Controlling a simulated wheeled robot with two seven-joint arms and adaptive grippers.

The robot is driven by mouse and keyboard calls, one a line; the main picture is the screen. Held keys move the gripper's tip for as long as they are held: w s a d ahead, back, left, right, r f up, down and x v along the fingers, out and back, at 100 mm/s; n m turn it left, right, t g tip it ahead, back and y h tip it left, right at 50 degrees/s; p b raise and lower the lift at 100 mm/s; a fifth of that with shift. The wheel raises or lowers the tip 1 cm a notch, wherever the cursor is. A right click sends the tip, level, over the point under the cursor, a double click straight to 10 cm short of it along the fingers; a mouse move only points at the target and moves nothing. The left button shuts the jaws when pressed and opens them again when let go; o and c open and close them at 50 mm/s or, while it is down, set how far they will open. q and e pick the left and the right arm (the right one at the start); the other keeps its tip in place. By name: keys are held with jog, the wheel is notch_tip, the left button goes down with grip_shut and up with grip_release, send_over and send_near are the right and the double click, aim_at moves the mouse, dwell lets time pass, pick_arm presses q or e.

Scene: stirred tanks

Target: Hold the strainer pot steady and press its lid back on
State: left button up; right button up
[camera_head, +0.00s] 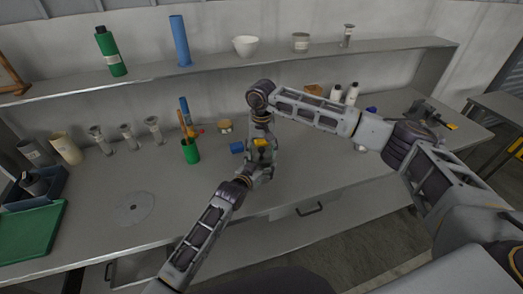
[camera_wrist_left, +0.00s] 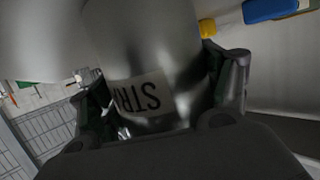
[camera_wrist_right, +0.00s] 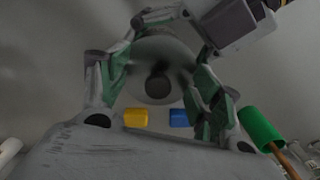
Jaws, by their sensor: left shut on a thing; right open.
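The strainer pot (camera_wrist_left: 180,60) is a grey metal vessel with a white label, upside down in the left wrist view and starting "STR". My left gripper (camera_wrist_left: 155,82) is shut on its sides. In the right wrist view the round grey lid (camera_wrist_right: 148,62) with a dark knob (camera_wrist_right: 158,88) lies below and between the fingers of my right gripper (camera_wrist_right: 160,70), which is open and points down from above. In the head view both grippers meet at the pot and mostly hide it. I cannot tell whether the lid sits fully down.
A yellow block (camera_wrist_right: 136,118) and a blue block (camera_wrist_right: 180,118) lie near the pot. A green cup (camera_head: 191,152) with tools stands to the left. Several jars line the back left. A shelf (camera_head: 330,52) runs behind.

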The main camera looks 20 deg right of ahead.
jog(key=shift+r, duration=0.1)
dwell(0.3)
jog(key=shift+r, duration=3.4)
grip_shut()
jog(key=shift+f, duration=2.25)
dwell(0.7)
jog(key=shift+r, duration=0.15)
